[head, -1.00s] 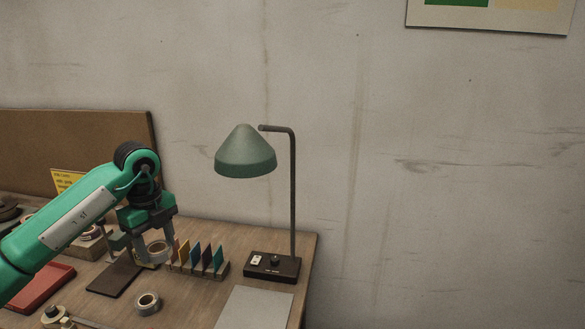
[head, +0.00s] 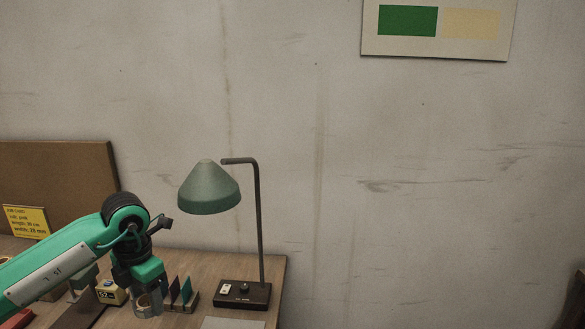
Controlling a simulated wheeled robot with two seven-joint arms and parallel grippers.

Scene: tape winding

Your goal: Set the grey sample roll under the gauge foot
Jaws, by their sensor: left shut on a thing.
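My left gripper (head: 148,299) hangs down at the lower left and is shut on a small pale grey roll (head: 145,308). The fingers hide part of the roll, and I cannot tell whether it touches the table. A grey stand (head: 84,281), which looks like the gauge, is left of the gripper and partly behind my left arm. Its foot cannot be made out. A dark flat plate (head: 78,315) lies in front of the stand. My right gripper is not in view.
A small yellow device (head: 111,292) with a dark display stands between stand and gripper. Upright coloured cards in a rack (head: 191,303) are close right of the gripper. A green lamp (head: 210,190) on a dark base (head: 243,294) and a grey sheet (head: 232,323) are further right.

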